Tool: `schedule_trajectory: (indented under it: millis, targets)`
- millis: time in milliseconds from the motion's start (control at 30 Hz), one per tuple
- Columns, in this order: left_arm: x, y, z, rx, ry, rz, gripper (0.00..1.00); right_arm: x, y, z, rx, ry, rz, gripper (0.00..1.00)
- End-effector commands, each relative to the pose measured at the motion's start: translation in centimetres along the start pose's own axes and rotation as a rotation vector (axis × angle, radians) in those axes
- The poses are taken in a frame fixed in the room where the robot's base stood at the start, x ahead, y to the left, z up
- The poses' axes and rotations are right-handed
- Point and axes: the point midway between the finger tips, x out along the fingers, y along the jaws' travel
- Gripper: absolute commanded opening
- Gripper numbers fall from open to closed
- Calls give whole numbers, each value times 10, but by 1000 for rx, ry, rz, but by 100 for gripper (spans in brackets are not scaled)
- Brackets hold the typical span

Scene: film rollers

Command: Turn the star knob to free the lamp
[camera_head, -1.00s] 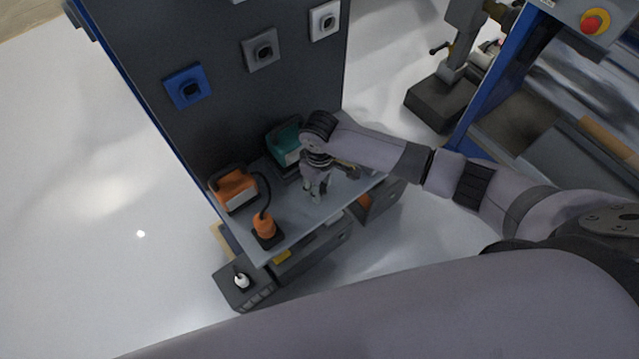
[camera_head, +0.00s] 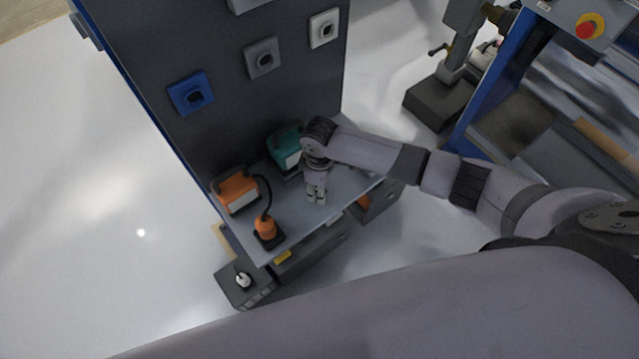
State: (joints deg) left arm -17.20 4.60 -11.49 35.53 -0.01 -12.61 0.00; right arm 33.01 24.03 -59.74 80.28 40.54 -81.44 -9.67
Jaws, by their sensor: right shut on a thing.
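An orange lamp (camera_head: 236,192) with a pale front stands at the left of the grey bench top (camera_head: 293,224). A teal lamp (camera_head: 285,147) with a pale front stands farther back, close to my right wrist. My right gripper (camera_head: 317,198) is low over the bench top, to the right of the orange lamp and in front of the teal one. Its fingers are shut on the star knob, which is too small and too covered to make out. My left gripper is not in view.
An orange plug-like piece (camera_head: 265,228) with a black cable stands at the bench's front left corner. A dark panel (camera_head: 215,45) with several square sockets rises behind. A small dark box (camera_head: 243,285) is below. A machine (camera_head: 452,85) stands at the right.

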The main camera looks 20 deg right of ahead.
Motion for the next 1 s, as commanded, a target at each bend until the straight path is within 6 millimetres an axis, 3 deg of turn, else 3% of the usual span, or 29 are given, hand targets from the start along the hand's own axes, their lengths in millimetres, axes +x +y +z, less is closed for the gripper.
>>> schedule_trajectory:
  millis: [400, 1000]
  targets:
    - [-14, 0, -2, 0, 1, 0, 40, -2, 2, -1, -396, 1, 2, 9]
    - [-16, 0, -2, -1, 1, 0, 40, -1, 4, -3, -949, 2, 3, 9]
